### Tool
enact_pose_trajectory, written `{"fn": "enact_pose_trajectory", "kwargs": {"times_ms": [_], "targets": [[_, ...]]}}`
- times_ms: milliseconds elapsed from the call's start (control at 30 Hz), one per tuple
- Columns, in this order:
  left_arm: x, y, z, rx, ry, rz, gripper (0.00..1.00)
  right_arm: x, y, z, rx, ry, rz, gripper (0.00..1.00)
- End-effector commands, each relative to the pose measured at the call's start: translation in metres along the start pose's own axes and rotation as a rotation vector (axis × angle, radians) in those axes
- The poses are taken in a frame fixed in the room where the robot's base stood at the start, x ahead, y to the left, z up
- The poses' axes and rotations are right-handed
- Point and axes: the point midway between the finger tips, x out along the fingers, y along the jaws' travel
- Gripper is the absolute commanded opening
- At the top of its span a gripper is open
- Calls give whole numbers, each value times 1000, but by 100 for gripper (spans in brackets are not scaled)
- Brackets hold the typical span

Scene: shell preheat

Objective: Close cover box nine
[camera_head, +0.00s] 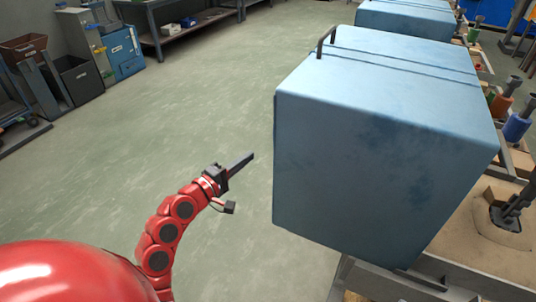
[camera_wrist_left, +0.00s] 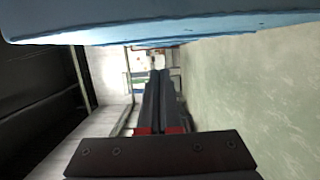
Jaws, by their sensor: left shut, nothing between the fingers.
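A large light-blue cover box (camera_head: 370,150) stands at the centre right in the head view, with a dark handle (camera_head: 327,42) at its far top left edge. I see no number on it. My left gripper (camera_head: 248,159) is left of the box's left side, with a gap between them in the picture; its fingers are shut and empty. In the left wrist view the shut fingers (camera_wrist_left: 160,78) point away from the camera, below a blue panel edge (camera_wrist_left: 190,25) that looks like part of a cover box. My right gripper is not in view.
A second blue cover box (camera_head: 405,18) stands behind. Right of the boxes are a sandy surface (camera_head: 480,240) with a dark fitting (camera_head: 510,210), and orange and blue cylinders (camera_head: 517,127). The floor (camera_head: 170,120) to the left is clear up to cabinets and a workbench (camera_head: 190,30).

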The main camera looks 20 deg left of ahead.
Motion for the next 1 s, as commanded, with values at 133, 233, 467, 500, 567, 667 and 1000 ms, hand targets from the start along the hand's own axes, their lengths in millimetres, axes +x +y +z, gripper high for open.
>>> {"fn": "enact_pose_trajectory", "kwargs": {"times_ms": [133, 233, 467, 500, 567, 667, 1000], "targets": [[32, 2, 2, 4, -5, 0, 0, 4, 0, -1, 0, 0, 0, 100], [45, 3, 6, 1, 0, 0, 0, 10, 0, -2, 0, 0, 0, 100], [50, 2, 34, 3, 0, 0, 0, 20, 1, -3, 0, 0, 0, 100], [51, 2, 36, 2, 0, 0, 0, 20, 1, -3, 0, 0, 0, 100], [51, 2, 38, 2, 1, 2, 0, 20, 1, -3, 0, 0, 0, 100], [52, 1, 39, 3, 2, 3, 0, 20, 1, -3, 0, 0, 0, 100], [52, 2, 40, 2, 2, 3, 0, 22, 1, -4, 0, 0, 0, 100]]}}
